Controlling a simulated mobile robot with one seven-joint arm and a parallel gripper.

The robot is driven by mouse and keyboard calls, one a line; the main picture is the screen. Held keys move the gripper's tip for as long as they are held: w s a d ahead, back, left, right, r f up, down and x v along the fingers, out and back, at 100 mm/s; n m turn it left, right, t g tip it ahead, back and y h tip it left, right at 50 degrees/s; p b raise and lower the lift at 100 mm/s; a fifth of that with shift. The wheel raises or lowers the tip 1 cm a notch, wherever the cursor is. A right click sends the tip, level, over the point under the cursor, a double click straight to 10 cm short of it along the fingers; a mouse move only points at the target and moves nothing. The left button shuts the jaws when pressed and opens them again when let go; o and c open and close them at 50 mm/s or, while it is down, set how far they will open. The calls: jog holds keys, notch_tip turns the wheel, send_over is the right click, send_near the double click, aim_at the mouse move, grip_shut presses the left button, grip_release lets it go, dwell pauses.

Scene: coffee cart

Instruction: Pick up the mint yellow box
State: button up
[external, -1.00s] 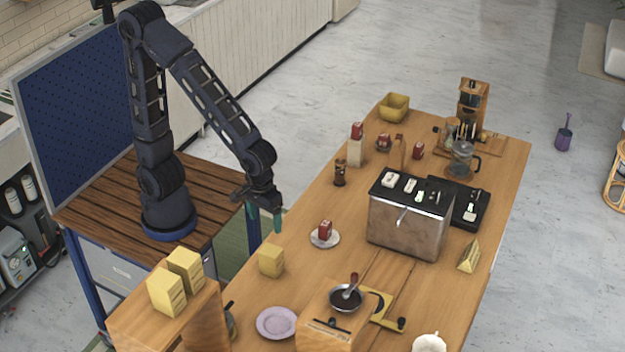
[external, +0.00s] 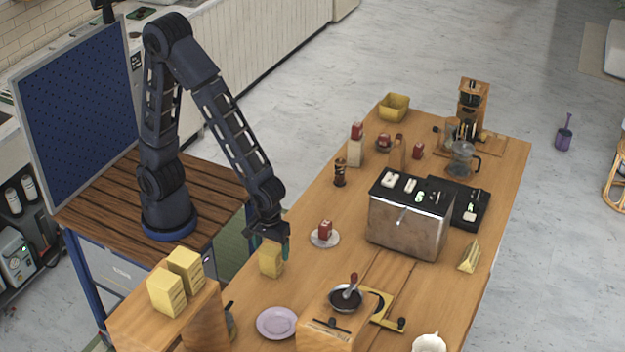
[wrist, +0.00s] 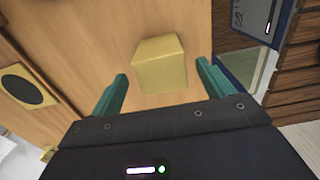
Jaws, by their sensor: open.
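A yellow box (external: 271,261) stands on the wooden table near its left edge. In the wrist view the yellow box (wrist: 161,64) lies ahead of and between my two teal fingers. My gripper (external: 271,246) is open and empty, just above the box in the external view and overlapping its top there. In the wrist view my gripper (wrist: 160,86) has its fingers spread wider than the box. I cannot tell whether a finger touches it. Two more yellow boxes, one at the left (external: 166,293) and one beside it (external: 186,268), stand on a wooden block at the lower left.
A white saucer (external: 325,239) with a red box (external: 325,229) is right of the yellow box. A lilac plate (external: 277,323) and a wooden grinder box (external: 335,325) are in front. A metal machine (external: 407,225) stands further right.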

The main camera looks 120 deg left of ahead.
jog(key=shift+f, duration=2.25)
jog(key=shift+c, duration=0.2)
jog(key=c, duration=1)
